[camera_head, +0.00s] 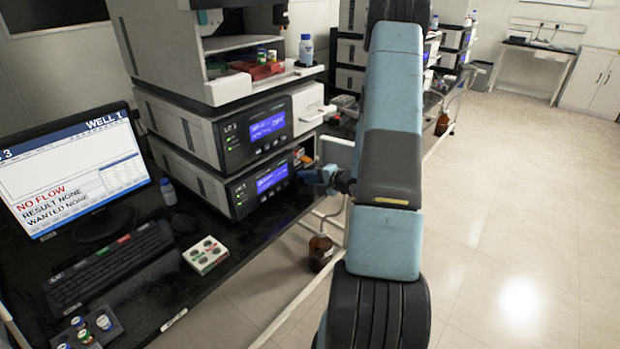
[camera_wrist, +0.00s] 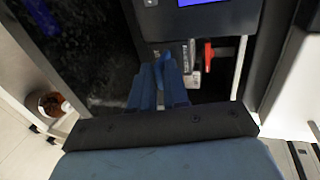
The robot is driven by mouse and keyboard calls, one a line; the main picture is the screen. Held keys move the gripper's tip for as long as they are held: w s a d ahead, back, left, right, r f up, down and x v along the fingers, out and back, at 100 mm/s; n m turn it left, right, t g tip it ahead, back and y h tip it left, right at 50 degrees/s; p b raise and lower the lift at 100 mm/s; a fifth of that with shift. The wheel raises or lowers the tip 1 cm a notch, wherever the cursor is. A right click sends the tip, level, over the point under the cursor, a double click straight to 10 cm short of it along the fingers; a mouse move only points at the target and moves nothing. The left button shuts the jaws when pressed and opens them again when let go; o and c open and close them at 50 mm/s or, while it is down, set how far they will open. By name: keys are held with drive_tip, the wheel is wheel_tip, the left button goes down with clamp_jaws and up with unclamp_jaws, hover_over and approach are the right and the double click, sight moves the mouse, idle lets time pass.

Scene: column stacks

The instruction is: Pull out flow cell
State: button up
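The lower LC module (camera_head: 235,185) has a small bay at the right of its front, with a yellow-orange part (camera_head: 303,158) in it. In the wrist view, a silvery metal piece (camera_wrist: 191,62) and a red lever-like part (camera_wrist: 208,56) sit side by side in this bay. I cannot tell which of them is the flow cell. My gripper (camera_head: 322,178) is just in front of the bay. In the wrist view, its blue fingers (camera_wrist: 160,72) are close together, left of the metal piece and apparently apart from it. Whether a narrow gap remains between the tips is unclear.
The monitor (camera_head: 75,175) reads NO FLOW, RESULT NONE, WANTED NONE. A keyboard (camera_head: 110,265), a white block with dark round spots (camera_head: 205,254) and a vial rack (camera_head: 105,338) are on the black bench. A brown bottle (camera_head: 321,252) stands below the bench edge. The floor at right is clear.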

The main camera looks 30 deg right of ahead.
drive_tip(key=o, duration=0.5)
drive_tip(key=shift+d, duration=0.1)
drive_tip(key=v, duration=1.3)
drive_tip(key=shift+s, duration=0.35)
drive_tip(key=shift+d+r, duration=0.1)
